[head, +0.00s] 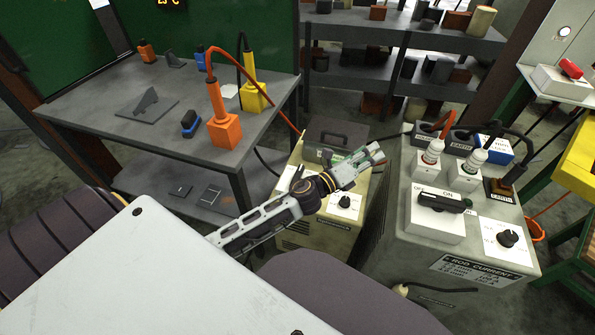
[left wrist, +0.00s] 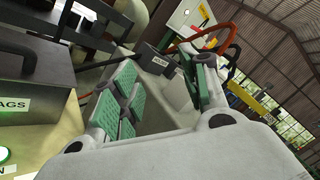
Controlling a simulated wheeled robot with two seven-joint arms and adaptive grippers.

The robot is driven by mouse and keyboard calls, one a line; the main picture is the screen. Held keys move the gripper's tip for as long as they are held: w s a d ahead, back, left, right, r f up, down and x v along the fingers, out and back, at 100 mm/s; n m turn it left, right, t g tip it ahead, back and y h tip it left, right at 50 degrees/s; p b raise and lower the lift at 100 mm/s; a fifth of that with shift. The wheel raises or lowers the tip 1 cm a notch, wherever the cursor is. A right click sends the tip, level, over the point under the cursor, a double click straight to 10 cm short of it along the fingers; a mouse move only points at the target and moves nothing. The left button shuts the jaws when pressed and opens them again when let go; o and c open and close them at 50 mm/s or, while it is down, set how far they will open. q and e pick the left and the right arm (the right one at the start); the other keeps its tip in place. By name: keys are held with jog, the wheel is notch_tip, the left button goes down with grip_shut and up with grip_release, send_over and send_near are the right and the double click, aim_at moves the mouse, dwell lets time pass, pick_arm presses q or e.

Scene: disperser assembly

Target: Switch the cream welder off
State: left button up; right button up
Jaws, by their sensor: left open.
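The cream welder (head: 300,233) stands on the floor between the dark table and the larger grey welder. A black dial (head: 344,202) on a white plate shows on its top. My left arm crosses over it and hides part of its top, and I cannot see its switch clearly. My left gripper (head: 372,155) is open and empty above the welder's right side, pointing right. In the left wrist view its green-padded fingers (left wrist: 165,80) are spread with nothing between them. The cream welder's body (left wrist: 55,130) shows at the left there, with a lit green spot (left wrist: 4,154) at the edge.
The grey welder (head: 395,230) stands close at the right, with a black lever (head: 445,202), a dial (head: 507,238) and cable plugs. A dark table (head: 80,105) at the left holds an orange block (head: 225,131) and a yellow block (head: 253,97). Shelves (head: 345,60) stand behind.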

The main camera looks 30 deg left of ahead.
pick_arm(q)
jog(key=s+d+r+m+g+h+p, duration=0.25)
jog(key=d+m+g+h, duration=0.5)
jog(key=m, duration=1.15)
jog(key=s+a+f+m+g+y+p, duration=0.2)
jog(key=a+f+m+g+y, duration=0.5)
jog(key=m, duration=0.8)
jog(key=a+r+m+g+y+p, duration=0.1)
jog(key=a+m+y, duration=0.4)
jog(key=a, duration=1.7)
jog(key=g+y+p, duration=0.1)
jog(key=g+y, duration=0.1)
jog(key=y, duration=0.1)
jog(key=shift+w, duration=0.25)
pick_arm(e)
jog(key=s+d+f, duration=0.6)
jog(key=s+f, duration=0.2)
jog(key=f, duration=0.3)
jog(key=shift+s+d+h, duration=0.3)
jog(key=shift+s+d, duration=0.05)
jog(key=shift+d, duration=0.05)
jog(key=shift+f, duration=0.1)
